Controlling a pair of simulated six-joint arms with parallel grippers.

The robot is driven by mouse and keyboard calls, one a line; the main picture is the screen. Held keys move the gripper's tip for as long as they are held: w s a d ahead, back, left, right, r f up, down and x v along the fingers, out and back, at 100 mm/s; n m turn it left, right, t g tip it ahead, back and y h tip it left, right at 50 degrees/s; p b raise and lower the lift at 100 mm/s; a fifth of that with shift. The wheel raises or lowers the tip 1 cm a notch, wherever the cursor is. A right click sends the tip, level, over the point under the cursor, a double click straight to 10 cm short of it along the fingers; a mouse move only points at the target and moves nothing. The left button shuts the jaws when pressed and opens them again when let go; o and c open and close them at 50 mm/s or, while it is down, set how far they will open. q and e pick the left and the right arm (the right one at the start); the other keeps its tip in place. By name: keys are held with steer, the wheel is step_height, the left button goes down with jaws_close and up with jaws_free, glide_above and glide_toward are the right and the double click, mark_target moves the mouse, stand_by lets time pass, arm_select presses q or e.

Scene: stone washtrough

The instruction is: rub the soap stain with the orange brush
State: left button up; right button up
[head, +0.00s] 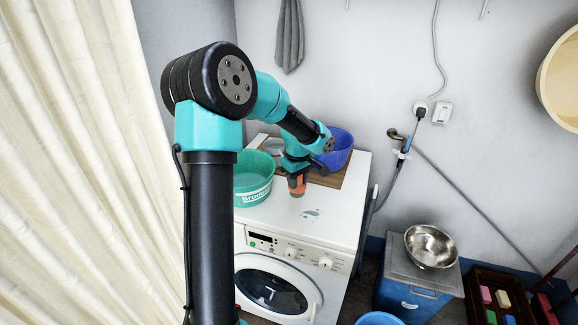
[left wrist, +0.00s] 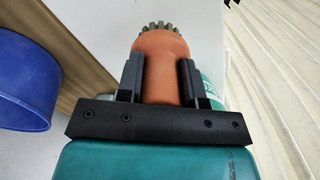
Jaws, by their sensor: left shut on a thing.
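My left gripper (head: 297,173) is shut on the orange brush (head: 297,187), above the white top of the washing machine. In the left wrist view the brush (left wrist: 160,65) sits between the two black fingers (left wrist: 160,80), with dark bristles at its far end. The soap stain (head: 311,213) is a small greyish patch on the machine top (head: 335,205), a little right of and nearer than the brush. I cannot tell whether the bristles touch the top. My right gripper does not show.
A green basin (head: 253,190) stands left of the brush. A blue bowl (head: 340,145) stands behind on a wooden board (head: 325,179). A metal bowl (head: 431,247) rests on a blue-sided cabinet at the right. The front right of the machine top is clear.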

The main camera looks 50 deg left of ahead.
arm_select(q)
steer(key=shift+d+f, duration=0.15)
steer(key=shift+d, duration=0.1)
steer(key=shift+f, duration=0.15)
